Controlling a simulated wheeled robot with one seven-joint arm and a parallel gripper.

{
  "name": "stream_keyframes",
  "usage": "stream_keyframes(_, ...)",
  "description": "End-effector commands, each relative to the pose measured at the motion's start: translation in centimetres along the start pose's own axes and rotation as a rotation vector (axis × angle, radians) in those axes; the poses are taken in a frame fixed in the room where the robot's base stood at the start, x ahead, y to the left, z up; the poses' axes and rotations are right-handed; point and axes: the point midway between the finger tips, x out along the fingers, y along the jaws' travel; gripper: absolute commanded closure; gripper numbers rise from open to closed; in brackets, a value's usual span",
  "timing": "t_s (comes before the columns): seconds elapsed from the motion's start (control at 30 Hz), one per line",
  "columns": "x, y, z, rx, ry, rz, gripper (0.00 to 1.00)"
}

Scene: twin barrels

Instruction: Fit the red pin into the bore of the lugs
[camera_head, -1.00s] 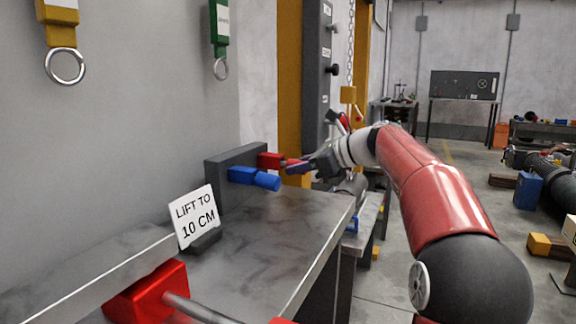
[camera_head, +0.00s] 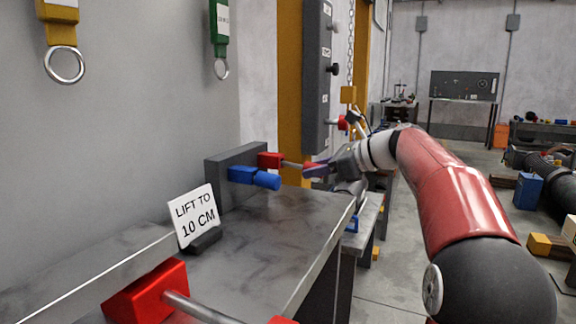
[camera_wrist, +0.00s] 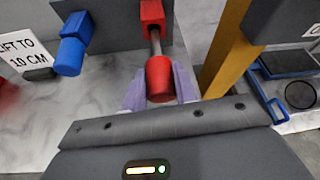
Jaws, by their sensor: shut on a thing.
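My gripper (camera_head: 318,169) is shut on the red head of the red pin (camera_wrist: 159,78), between its two pale purple fingers in the wrist view. The pin's bare grey shank (camera_wrist: 156,42) runs level to the end face of a red socket block (camera_head: 269,160). Its tip is hidden there; I cannot tell how deep it sits. The red block also shows in the wrist view (camera_wrist: 152,13). I cannot make out which parts are the lugs, and no open bore shows.
A blue block with a blue barrel (camera_head: 264,180) projects beside the red block from the dark plate (camera_head: 222,189). A "LIFT TO 10 CM" sign (camera_head: 193,214) stands on the grey bench (camera_head: 265,245). A larger red block (camera_head: 148,291) with a steel rod is in front.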

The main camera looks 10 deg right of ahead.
Motion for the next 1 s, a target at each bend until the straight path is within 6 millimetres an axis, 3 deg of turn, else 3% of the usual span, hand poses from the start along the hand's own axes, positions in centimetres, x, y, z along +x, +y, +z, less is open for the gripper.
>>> stream_keyframes(1.0,-4.6,0.0,-2.3,0.001,-0.001,-0.001,1.0)
